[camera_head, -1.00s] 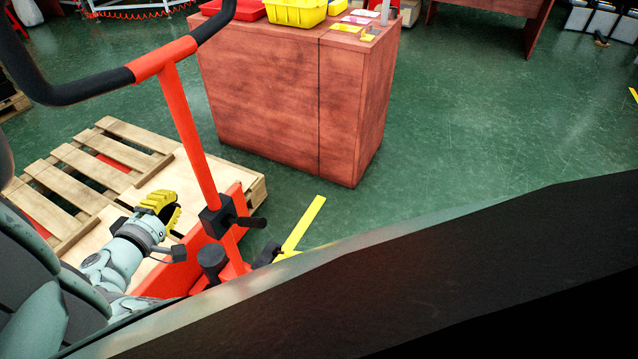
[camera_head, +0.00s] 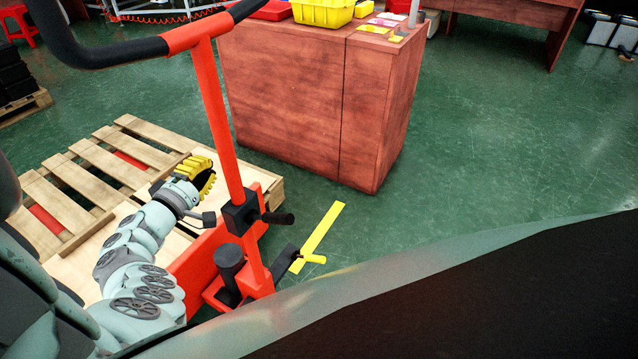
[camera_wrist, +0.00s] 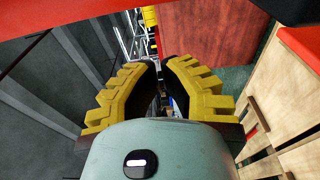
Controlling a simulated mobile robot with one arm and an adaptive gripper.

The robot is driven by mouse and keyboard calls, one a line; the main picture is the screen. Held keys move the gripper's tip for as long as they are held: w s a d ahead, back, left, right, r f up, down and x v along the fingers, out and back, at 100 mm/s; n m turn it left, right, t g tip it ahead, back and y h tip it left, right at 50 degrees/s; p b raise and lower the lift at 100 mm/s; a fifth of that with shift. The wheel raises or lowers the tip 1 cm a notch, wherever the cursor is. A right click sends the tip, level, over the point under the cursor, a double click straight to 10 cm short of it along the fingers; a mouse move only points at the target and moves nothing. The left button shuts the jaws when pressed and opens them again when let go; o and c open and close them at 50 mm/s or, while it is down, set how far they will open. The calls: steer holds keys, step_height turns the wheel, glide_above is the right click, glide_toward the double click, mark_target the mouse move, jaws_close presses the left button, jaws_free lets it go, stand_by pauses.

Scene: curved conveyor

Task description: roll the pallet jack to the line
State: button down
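The pallet jack (camera_head: 215,115) is orange-red, with a black-gripped loop handle at the upper left and a dark wheel block at its base. Red parts show between the slats of the wooden pallet (camera_head: 75,188), apparently its forks. A yellow strip (camera_head: 322,227) lies on the green floor just right of the jack's base; a short yellow piece (camera_head: 312,258) shows beside it. My gripper (camera_head: 208,172), with yellow ribbed fingers, is over the pallet, left of the jack's upright, apart from the handle. In the wrist view its fingers (camera_wrist: 160,68) stand apart with an empty gap.
A reddish wooden cabinet (camera_head: 290,100) stands behind the jack, with a yellow bin (camera_head: 322,12) on top. Another pallet (camera_head: 25,106) with dark goods stands at the far left. The floor right of the cabinet is clear. A dark shape hides the lower right.

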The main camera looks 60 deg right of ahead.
steer(key=shift+s+d+p, duration=0.15)
steer(key=shift+s+p, duration=0.1)
steer(key=shift+s, duration=0.75)
steer(key=shift+s+d+p, duration=0.1)
steer(key=shift+s+p, duration=0.15)
steer(key=shift+s, duration=0.7)
steer(key=shift+s, duration=0.1)
